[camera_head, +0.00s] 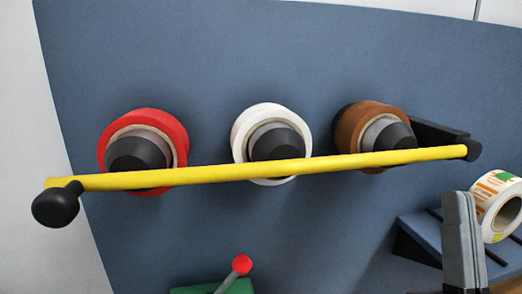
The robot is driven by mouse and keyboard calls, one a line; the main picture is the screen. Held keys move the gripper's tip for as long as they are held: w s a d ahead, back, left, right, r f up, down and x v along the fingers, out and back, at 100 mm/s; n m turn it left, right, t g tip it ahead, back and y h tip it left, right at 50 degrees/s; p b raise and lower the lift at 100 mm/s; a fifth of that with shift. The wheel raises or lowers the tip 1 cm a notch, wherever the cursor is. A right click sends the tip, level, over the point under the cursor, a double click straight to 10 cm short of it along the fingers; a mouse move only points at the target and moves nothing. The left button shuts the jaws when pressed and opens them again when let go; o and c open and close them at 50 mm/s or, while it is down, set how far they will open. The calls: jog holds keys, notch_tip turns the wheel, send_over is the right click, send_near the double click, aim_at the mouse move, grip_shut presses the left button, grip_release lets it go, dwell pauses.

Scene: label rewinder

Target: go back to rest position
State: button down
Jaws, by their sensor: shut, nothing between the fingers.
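My gripper (458,200) shows at the lower right as grey fingers pointing up. The fingers are close together and hold nothing. It stands in front of a blue-grey shelf and just left of a white label roll (488,222) with orange and green print. The rest of my arm is mostly cut off by the bottom edge of the view.
A yellow bar (230,173) crosses in front of red (180,140), white (238,135) and brown (352,125) rolls on a blue-grey panel (230,50). Its left end has a black knob (56,206). A red-tipped lever (242,265) stands on a green base (195,290). The shelf (420,235) juts out.

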jog(key=s+f+n+g, duration=0.1)
jog(key=s+f+g, duration=0.3)
jog(key=f, duration=0.7)
jog(key=s+f+g, duration=0.3)
jog(key=s+f, duration=0.1)
jog(key=f, duration=0.7)
jog(key=s+a+f+n+g+y, duration=0.1)
jog(key=s+f+n+g+y, duration=0.2)
jog(key=s+f, duration=1)
jog(key=s+g+y, duration=0.1)
jog(key=s+g, duration=0.2)
jog(key=s, duration=0.1)
jog(key=shift+s+a+f+n+g+b, duration=0.15)
jog(key=shift+a+f+n+g+b, duration=0.1)
jog(key=shift+f+n+g+b, duration=0.1)
